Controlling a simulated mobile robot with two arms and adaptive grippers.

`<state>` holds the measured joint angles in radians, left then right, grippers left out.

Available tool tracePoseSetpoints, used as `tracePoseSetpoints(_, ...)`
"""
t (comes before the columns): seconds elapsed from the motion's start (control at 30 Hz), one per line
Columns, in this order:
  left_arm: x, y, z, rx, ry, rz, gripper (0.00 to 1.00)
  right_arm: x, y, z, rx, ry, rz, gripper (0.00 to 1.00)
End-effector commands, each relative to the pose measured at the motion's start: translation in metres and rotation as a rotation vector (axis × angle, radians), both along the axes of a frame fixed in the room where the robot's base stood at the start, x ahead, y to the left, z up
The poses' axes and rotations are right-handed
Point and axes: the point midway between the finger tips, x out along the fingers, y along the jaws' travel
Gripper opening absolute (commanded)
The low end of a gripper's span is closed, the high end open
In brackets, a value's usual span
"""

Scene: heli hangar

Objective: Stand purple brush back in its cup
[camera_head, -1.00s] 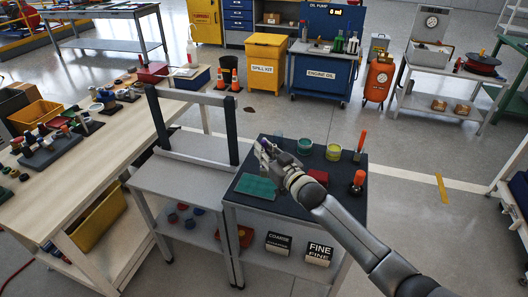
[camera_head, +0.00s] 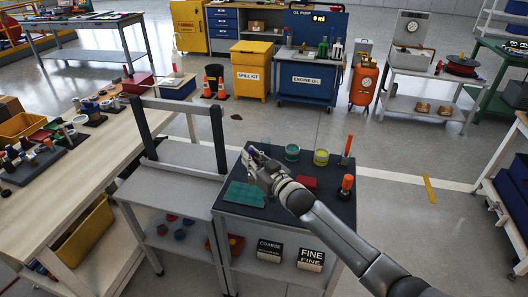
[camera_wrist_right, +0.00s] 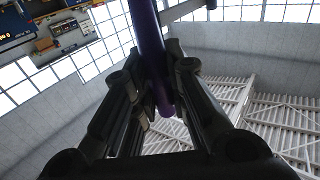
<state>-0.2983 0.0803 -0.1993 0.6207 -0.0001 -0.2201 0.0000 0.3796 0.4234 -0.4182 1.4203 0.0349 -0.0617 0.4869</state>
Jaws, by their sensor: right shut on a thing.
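My right gripper (camera_head: 256,160) is above the dark top of the workstand (camera_head: 282,212), near its back left part. It is shut on the purple brush (camera_head: 251,149), of which only a small purple bit shows in the head view. In the right wrist view, the long purple handle (camera_wrist_right: 150,40) runs between the fingers (camera_wrist_right: 160,90). A faint clear cup (camera_head: 266,144) stands just behind the gripper, partly hidden. A teal cup (camera_head: 292,153) and a yellow-green cup (camera_head: 321,157) stand to its right. My left gripper is out of view.
A green mat (camera_head: 244,194) lies left of my arm, and a red block (camera_head: 308,183) beside it. A metal frame (camera_head: 183,104) rises at the left, beside a crowded wooden bench (camera_head: 100,150).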

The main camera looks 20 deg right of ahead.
Motion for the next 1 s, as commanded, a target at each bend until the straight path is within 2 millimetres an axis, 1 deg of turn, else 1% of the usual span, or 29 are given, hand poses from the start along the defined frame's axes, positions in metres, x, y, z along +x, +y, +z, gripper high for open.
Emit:
tracePoseSetpoints(0.57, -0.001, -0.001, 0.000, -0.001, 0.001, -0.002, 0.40, 0.000, 0.000, 0.000, 0.000, 0.000, 0.000, 0.00)
tracePoseSetpoints(0.67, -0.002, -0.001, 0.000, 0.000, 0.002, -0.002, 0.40, -0.003, 0.003, -0.002, 0.001, 0.000, 0.003, 0.00)
tracePoseSetpoints(0.77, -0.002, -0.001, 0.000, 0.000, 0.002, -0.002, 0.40, -0.013, 0.012, -0.008, 0.003, 0.003, 0.014, 0.00)
tracePoseSetpoints(0.83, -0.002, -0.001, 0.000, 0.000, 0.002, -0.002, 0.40, -0.027, 0.024, -0.014, 0.005, 0.005, 0.026, 0.00)
tracePoseSetpoints(0.97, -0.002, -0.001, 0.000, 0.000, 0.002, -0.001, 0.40, -0.062, 0.050, -0.026, 0.007, 0.004, 0.047, 0.00)
tracePoseSetpoints(1.0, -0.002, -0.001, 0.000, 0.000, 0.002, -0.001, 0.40, -0.075, 0.057, -0.029, 0.007, 0.005, 0.052, 0.00)
